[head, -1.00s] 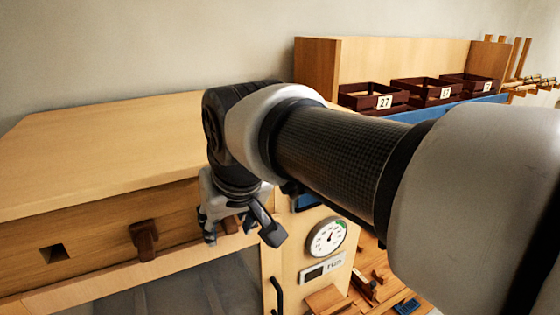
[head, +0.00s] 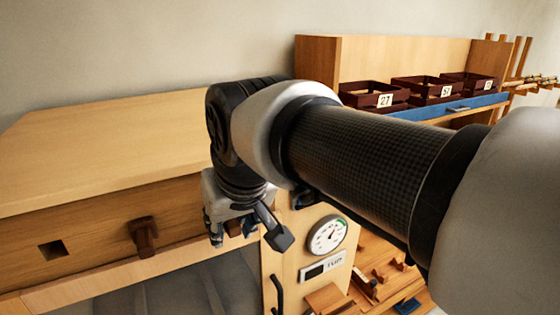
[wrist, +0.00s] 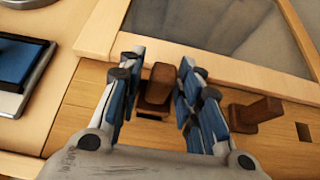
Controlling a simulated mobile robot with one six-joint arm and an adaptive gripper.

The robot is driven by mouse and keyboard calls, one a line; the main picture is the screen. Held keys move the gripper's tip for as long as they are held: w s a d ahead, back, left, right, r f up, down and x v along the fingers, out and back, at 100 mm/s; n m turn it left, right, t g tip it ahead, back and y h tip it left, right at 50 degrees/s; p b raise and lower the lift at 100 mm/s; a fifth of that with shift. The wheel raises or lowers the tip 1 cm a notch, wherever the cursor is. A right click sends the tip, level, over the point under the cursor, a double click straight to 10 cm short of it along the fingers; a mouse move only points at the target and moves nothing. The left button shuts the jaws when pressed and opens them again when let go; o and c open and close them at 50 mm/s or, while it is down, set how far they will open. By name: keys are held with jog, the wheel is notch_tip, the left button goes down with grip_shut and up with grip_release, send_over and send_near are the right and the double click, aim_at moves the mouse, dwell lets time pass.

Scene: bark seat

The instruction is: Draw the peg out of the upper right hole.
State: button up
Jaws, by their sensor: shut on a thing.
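My gripper (head: 230,230) is at the right end of the wooden front panel (head: 95,232), its two blue-padded fingers pointing at the panel. In the wrist view, the fingers (wrist: 161,62) are around a brown wooden peg (wrist: 156,88), one on each side, shut on it. A dark slot of the hole (wrist: 150,117) shows just beside this peg. I cannot tell whether its tip is still inside. In the head view my fingers hide most of it.
A second brown peg (head: 143,237) sticks out of the panel left of my gripper. An empty square hole (head: 52,251) lies further left. A round gauge (head: 327,235) and a small display (head: 322,266) are close on the right.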

jog(key=s+d+b, duration=0.2)
jog(key=s+d, duration=0.2)
jog(key=s, duration=0.3)
jog(key=shift+s+d+b, duration=0.3)
jog(key=shift+d+b, duration=0.05)
dwell(0.9)
